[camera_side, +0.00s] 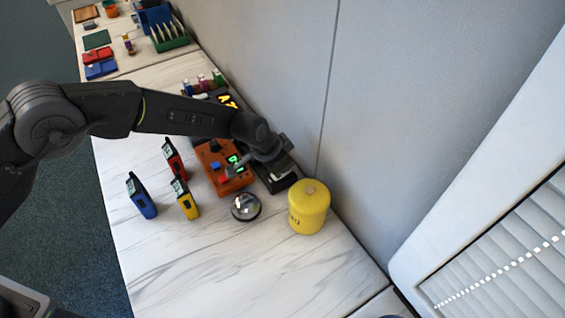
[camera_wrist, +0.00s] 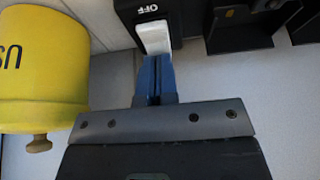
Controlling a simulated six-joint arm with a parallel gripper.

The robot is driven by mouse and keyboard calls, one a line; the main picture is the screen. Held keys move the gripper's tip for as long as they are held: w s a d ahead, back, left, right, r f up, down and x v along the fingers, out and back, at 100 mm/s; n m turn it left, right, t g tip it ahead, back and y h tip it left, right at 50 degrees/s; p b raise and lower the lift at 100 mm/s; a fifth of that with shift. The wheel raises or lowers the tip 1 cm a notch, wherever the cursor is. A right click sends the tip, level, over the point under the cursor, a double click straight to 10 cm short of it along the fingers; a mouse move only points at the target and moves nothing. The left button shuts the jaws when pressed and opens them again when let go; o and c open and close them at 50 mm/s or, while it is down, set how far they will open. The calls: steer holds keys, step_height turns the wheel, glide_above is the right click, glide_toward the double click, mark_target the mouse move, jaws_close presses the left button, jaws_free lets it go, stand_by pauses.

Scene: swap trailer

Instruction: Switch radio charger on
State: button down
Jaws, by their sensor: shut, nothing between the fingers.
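The radio charger (camera_wrist: 190,12) is a black unit. In the wrist view its white switch (camera_wrist: 153,37) sits beside the printed word OFF, at the top centre. The charger also shows in the side view (camera_side: 283,182) by the wall, partly hidden by my arm. My gripper (camera_wrist: 154,62) has its two blue fingers shut together with nothing between them. The fingertips are right at the near end of the white switch; I cannot tell whether they touch it. The switch is hidden in the side view.
A yellow canister (camera_side: 308,210) stands close beside the charger. An orange box (camera_side: 224,170) with green displays and a silver dome (camera_side: 245,207) are nearby. Blue (camera_side: 142,197), red (camera_side: 173,158) and yellow (camera_side: 186,198) radios stand to the left. The front countertop (camera_side: 210,265) is clear.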

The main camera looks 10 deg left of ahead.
steer(key=shift+x, duration=0.8)
steer(key=shift+d, duration=0.1)
steer(key=shift+f, duration=0.15)
steer(key=shift+s, duration=0.1)
steer(key=shift+s+a, duration=0.5)
steer(key=shift+a, duration=0.15)
steer(key=w+d+r+v, duration=0.1)
steer(key=w+v, duration=0.1)
steer(key=v, duration=1.3)
steer(key=x, duration=0.9)
steer(key=s+x, duration=0.1)
steer(key=x, duration=0.3)
steer(key=shift+w+f, duration=0.15)
steer(key=shift+f, duration=0.4)
